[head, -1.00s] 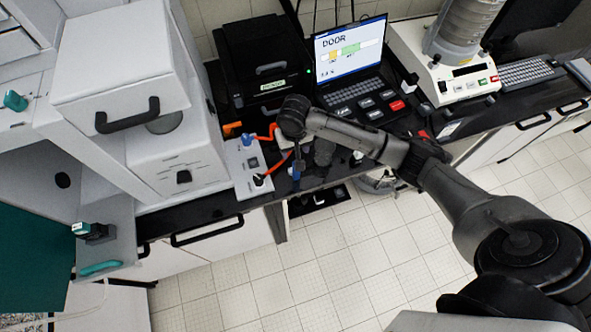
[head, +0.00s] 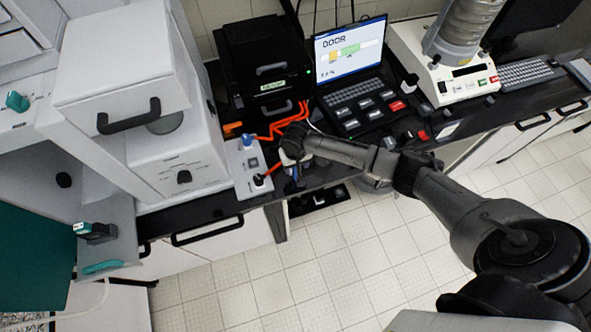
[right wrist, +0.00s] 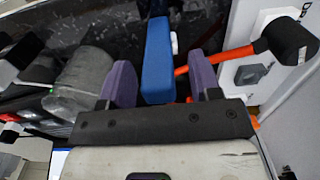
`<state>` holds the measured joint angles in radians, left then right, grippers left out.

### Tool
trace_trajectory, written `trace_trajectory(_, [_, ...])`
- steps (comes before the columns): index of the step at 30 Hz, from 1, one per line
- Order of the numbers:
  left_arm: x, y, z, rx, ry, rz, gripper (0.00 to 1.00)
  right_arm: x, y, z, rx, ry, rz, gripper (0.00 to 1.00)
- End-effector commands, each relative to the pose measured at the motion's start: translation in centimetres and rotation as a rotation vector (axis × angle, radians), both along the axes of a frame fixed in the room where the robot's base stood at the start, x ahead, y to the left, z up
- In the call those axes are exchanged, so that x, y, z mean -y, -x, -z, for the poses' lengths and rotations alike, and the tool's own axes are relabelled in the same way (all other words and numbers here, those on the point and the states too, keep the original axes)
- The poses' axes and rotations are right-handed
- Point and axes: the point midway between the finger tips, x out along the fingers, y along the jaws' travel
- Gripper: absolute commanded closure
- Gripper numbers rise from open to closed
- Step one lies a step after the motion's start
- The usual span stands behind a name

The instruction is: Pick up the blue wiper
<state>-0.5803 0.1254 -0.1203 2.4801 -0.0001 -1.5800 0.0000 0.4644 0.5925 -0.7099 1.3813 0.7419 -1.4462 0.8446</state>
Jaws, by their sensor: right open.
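The blue wiper (right wrist: 158,62) shows in the right wrist view as an upright blue block with a small white part on its right side. My right gripper (right wrist: 161,84) is open, with one purple finger on each side of the wiper. Gaps show between the fingers and the wiper. In the head view my right gripper (head: 291,166) is low over the front of the dark bench, beside the white switch box. The wrist mostly hides the wiper there. My left gripper is not in view.
A grey cylinder (right wrist: 84,80) is left of the gripper. The white switch box (head: 247,168), laptop (head: 352,75) and sieve shaker (head: 440,70) stand around the bench.

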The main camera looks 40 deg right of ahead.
Motion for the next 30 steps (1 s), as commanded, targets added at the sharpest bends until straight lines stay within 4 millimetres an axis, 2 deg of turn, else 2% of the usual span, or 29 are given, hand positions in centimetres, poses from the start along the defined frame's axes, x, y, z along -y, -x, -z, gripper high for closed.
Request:
trace_trajectory(8, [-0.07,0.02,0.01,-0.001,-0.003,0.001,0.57,-0.04,-0.02,0.27,0.001,-0.001,-0.001,0.43])
trace_trajectory(25, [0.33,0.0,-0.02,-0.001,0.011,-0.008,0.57,-0.01,-0.03,0.24,0.001,-0.001,0.0,0.95])
trace_trajectory(30, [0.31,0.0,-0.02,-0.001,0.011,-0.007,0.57,-0.01,-0.04,0.22,0.002,0.0,0.0,0.96])
